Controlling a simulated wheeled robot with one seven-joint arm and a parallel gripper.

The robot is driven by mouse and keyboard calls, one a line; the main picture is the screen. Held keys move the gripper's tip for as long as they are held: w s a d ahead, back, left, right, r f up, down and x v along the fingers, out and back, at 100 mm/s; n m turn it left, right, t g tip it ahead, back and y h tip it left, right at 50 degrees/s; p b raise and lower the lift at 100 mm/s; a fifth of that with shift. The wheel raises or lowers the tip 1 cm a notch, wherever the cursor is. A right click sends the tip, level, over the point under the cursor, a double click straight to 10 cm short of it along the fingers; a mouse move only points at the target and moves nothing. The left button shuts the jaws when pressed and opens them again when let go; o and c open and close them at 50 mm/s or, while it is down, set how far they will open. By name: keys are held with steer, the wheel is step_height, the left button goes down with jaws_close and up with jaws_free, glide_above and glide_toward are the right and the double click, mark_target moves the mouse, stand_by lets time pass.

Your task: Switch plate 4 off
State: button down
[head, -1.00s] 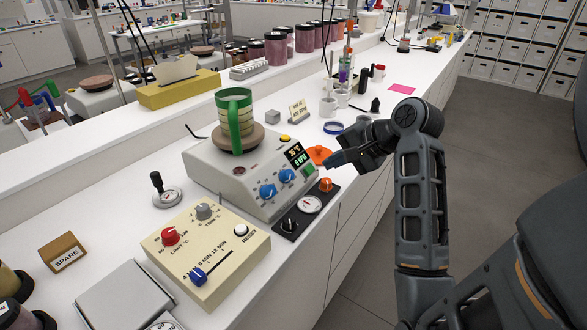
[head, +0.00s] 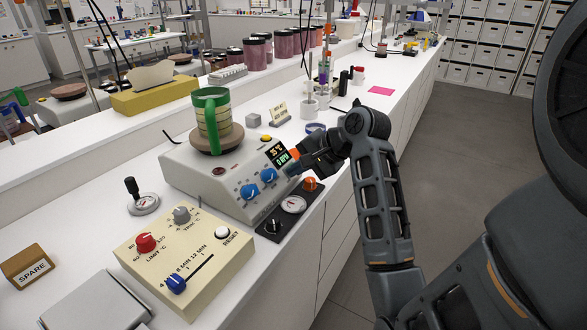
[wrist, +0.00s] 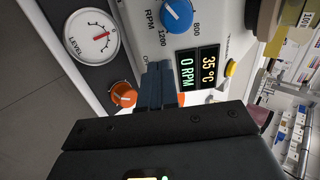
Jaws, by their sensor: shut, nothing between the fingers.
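A pale grey hot plate stirrer (head: 218,188) stands on the bench with a round brown top (head: 216,138). A green-handled beaker (head: 212,118) stands on that top. Its front has blue knobs (head: 268,175) and a display (wrist: 197,70) reading 35 °C and 0 RPM. I cannot read a plate number. My gripper (head: 292,168) is shut and empty, with its fingertips at the right end of the front panel, beside the display. In the wrist view the fingers (wrist: 158,86) cover the panel there, hiding the switch. I cannot tell whether they touch it.
A black strip with a dial (head: 293,204) and an orange knob (head: 310,184) lies before the plate. A cream control box (head: 180,255) stands at front left. A yellow button (wrist: 231,68) is near the display. Mugs and jars stand farther back.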

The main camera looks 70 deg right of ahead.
steer(key=shift+w+d+f, duration=0.15)
steer(key=shift+w+f, duration=0.15)
steer(key=shift+f, duration=0.05)
stand_by(0.4)
steer(key=shift+r, duration=0.1)
steer(key=shift+s+r+p, duration=0.4)
steer(key=shift+r+p, duration=0.1)
steer(key=shift+p, duration=0.45)
steer(key=p+v, duration=0.2)
steer(key=shift+s+r+p, duration=0.2)
steer(key=shift+p, duration=0.2)
steer(key=v, duration=0.7)
steer(key=shift+s+a+r, duration=0.2)
steer(key=shift+s+a, duration=0.15)
steer(key=shift+s, duration=0.1)
